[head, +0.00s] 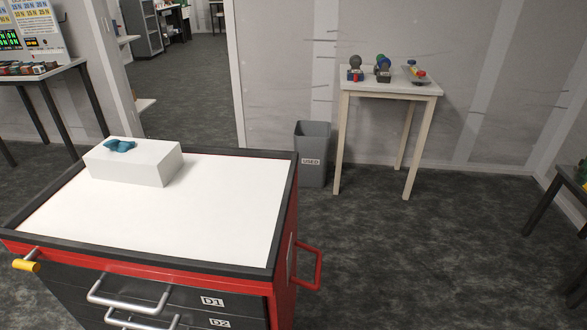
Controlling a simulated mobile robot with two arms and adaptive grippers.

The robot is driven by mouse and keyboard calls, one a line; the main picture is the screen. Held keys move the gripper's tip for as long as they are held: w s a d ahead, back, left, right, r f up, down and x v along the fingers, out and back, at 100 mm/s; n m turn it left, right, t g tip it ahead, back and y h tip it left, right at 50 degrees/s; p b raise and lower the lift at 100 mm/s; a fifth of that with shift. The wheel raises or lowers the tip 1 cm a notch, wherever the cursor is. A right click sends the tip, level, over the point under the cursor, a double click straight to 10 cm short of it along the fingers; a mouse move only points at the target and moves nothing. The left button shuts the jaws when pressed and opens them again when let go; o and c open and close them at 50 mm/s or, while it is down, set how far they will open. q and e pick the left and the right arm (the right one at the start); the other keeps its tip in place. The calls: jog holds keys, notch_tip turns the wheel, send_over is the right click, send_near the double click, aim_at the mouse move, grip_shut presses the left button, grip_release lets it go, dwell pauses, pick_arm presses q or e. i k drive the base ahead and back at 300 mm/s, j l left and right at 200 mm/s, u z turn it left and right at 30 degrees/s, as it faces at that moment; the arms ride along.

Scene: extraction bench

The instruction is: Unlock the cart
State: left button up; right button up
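The cart (230,217) stands close in front, lower left, with a white top, a dark raised rim and a red body. Its front has dark drawers with silver handles, labelled D1 (212,301) and D2 (220,323). A yellow-ended lever (26,265) sticks out at the front left corner; whether it is the lock I cannot tell. A red side handle (312,266) is on the right. A white box (134,162) with a teal item (120,146) on it sits on the cart's top. Neither gripper is in view. The cart's wheels are hidden.
A grey bin (313,155) labelled USED stands beside a small white table (391,86) with several coloured items. A table (50,78) with a sign is at the far left. Another table (570,182) is at the right edge. Floor right of the cart is clear.

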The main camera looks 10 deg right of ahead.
aim_at(27, 263)
jog(key=z, duration=0.45)
jog(key=u, duration=1.95)
jog(key=z, duration=0.7)
jog(key=i+j+z, duration=0.1)
jog(key=j+z, duration=1)
jog(key=j, duration=0.2)
